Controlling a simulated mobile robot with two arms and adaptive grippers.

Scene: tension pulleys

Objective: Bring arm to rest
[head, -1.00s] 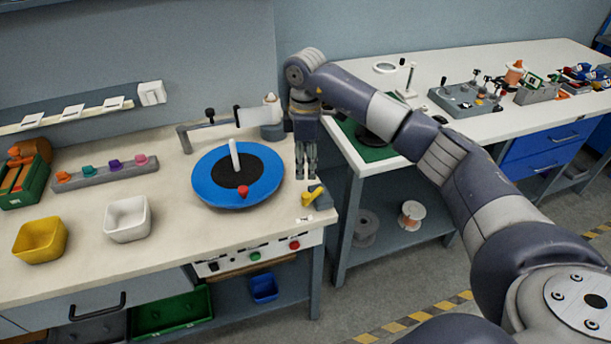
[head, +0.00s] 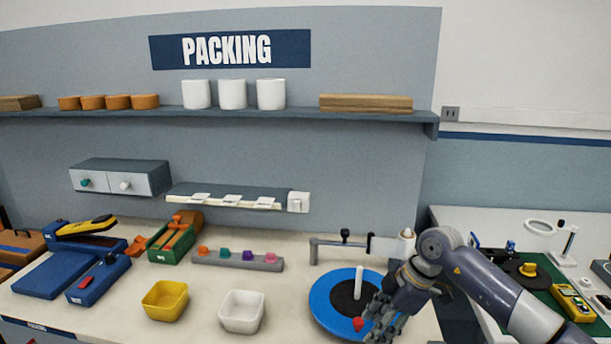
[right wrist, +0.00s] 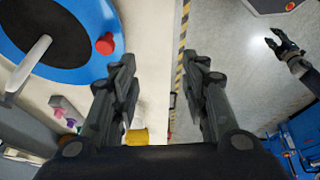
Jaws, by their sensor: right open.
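My right arm (head: 490,285) comes in from the right in the head view, bent at the elbow. My right gripper (head: 384,328) hangs at the right side of the blue turntable disc (head: 322,305), overlapping its edge in the picture. In the right wrist view the right gripper's fingers (right wrist: 160,60) are spread and empty, with bench edge and floor behind them. The disc (right wrist: 75,75) with its red knob (right wrist: 104,44) lies to the left of the fingers. My left gripper (right wrist: 277,40) shows at the right of the right wrist view, fingers apart and empty over the floor.
A white post (head: 359,283) stands up from the disc. A yellow bin (head: 165,300) and a white bin (head: 241,312) stand left of it. A tension arm fixture (head: 345,245) is behind. A second bench (head: 500,220) with a magnifier is at right.

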